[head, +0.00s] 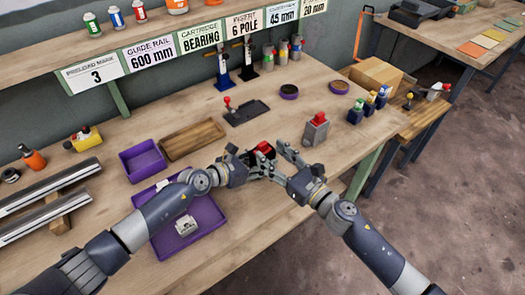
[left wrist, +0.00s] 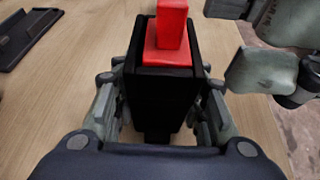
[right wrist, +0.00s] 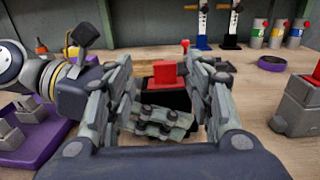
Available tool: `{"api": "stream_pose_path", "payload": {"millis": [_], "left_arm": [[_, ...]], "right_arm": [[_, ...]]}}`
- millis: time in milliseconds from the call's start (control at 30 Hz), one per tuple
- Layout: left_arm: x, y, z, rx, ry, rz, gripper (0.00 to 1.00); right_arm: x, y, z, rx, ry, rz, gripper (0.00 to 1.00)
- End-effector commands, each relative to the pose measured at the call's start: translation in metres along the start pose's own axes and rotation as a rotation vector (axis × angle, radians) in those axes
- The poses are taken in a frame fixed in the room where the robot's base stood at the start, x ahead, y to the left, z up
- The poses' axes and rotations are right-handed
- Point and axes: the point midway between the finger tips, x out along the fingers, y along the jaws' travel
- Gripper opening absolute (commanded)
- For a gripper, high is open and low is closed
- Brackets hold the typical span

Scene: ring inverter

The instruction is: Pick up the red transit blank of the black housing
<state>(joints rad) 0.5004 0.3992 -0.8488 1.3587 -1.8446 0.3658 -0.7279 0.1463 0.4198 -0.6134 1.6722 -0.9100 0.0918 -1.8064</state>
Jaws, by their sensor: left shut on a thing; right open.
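The black housing (left wrist: 160,95) is a dark upright block, held between the fingers of my left gripper (left wrist: 163,110). The red transit blank (left wrist: 168,40) sits in its top, with a narrow red tab rising from a wider red base. In the head view the red blank (head: 263,148) shows at my left gripper (head: 258,165). My right gripper (head: 288,160) is open and empty, just right of the housing. In the right wrist view the red blank (right wrist: 165,73) and housing (right wrist: 172,100) appear between and beyond my right gripper's open fingers (right wrist: 168,85), apart from them.
A grey block with a red top (head: 316,130) stands to the right on the table. A purple tray (head: 208,212) holding a light metal part (head: 186,225) lies at the left, near a purple bin (head: 143,160) and a wooden tray (head: 192,139). A dark fixture (head: 246,112) stands behind.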

Motion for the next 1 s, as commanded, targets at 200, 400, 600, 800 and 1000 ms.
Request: {"api": "stream_pose_path", "payload": {"millis": [200, 400, 600, 800, 1000], "left_arm": [[0.0, 0.001, -0.001, 0.0, 0.001, 0.001, 0.06], [0.0, 0.001, -0.001, 0.0, 0.001, 0.001, 0.06], [0.0, 0.001, -0.001, 0.0, 0.001, 0.002, 0.06], [0.0, 0.001, -0.001, 0.0, 0.001, 0.002, 0.06], [0.0, 0.001, -0.001, 0.0, 0.001, 0.001, 0.06]], "right_arm": [[0.018, -0.003, 0.0, 0.001, -0.001, 0.0, 0.48], [0.047, -0.006, -0.001, 0.002, -0.001, 0.002, 0.48], [0.058, -0.006, -0.002, 0.0, 0.001, 0.001, 0.48], [0.058, -0.006, -0.002, 0.0, 0.001, 0.001, 0.39], [0.057, -0.006, -0.002, 0.001, 0.001, 0.001, 0.09]]}}
